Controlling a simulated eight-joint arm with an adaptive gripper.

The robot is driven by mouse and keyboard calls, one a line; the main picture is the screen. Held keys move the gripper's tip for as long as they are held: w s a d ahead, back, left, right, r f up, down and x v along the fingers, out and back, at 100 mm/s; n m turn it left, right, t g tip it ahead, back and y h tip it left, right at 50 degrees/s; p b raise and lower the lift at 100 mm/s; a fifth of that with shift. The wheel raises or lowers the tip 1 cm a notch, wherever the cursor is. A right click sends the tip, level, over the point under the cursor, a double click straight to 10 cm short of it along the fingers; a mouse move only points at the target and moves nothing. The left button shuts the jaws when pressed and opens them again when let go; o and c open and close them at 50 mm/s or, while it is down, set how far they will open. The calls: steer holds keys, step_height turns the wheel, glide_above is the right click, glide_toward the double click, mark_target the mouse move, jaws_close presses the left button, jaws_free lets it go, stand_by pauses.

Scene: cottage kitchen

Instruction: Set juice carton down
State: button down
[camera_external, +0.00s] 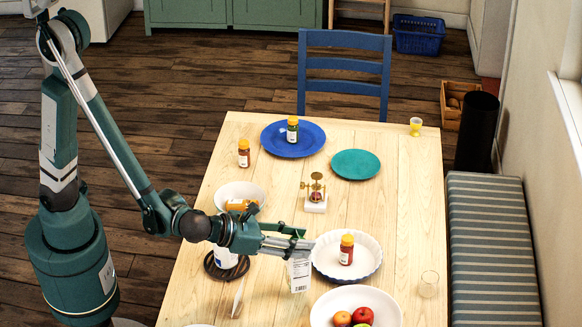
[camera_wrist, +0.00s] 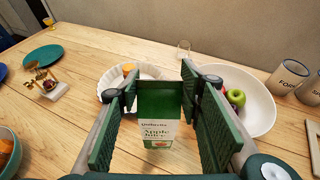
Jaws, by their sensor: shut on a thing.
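The juice carton (camera_external: 299,275) is white with a green top; its "Apple Juice" label faces my wrist camera (camera_wrist: 157,132). My gripper (camera_external: 303,246) is shut on the carton near its top. In the wrist view, the green pads of my gripper (camera_wrist: 160,84) stand on either side of the carton. The carton looks upright over the wooden table (camera_external: 388,225). I cannot tell whether its base touches the tabletop. My fingers hide part of its top in the external view.
A white fluted dish (camera_external: 324,266) with an orange-capped jar (camera_external: 346,249) is close beside the carton. A white fruit bowl (camera_external: 385,300) lies to the front right. A brass-topped grinder (camera_external: 316,197) stands behind. The table's right side has bare wood around a clear glass (camera_external: 429,284).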

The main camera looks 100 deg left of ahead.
steer(key=shift+f, duration=0.3)
steer(key=shift+f+b, duration=0.6)
steer(key=shift+f, duration=1.3)
steer(key=c, duration=1.6)
jaws_free()
steer(key=shift+s+r, duration=0.1)
steer(key=shift+r, duration=0.15)
steer(key=p+v, duration=0.2)
steer(key=v, duration=0.9)
steer(key=shift+s+d, duration=0.2)
steer(key=shift+s, duration=0.15)
steer(key=shift+a+r, duration=0.1)
